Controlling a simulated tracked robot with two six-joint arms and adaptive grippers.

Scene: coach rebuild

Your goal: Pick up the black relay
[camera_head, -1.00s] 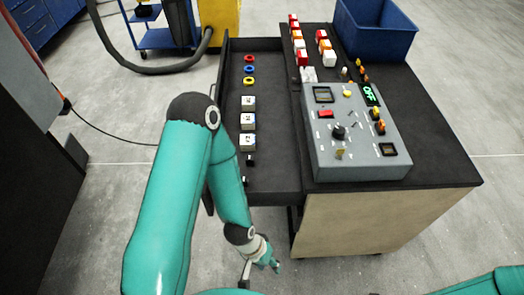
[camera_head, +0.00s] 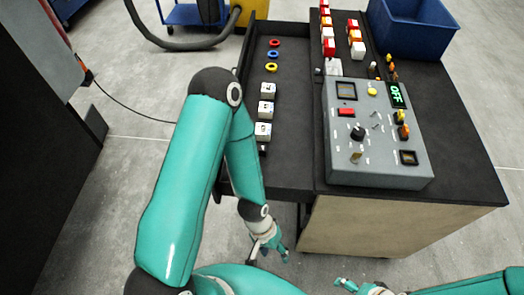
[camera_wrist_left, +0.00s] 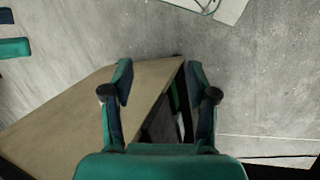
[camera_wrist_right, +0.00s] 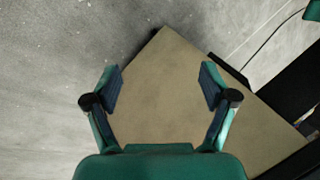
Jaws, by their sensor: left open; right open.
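A small black piece with a pale side (camera_head: 263,150), perhaps the black relay, lies in the open drawer just in front of the nearest white block.
The drawer (camera_head: 295,100) also holds three white blocks (camera_head: 266,109) and red, blue and yellow rings (camera_head: 271,67). On the cabinet top stand a grey control box (camera_head: 375,135), coloured blocks (camera_head: 328,45) and a blue bin (camera_head: 412,28). Floor in front is clear.

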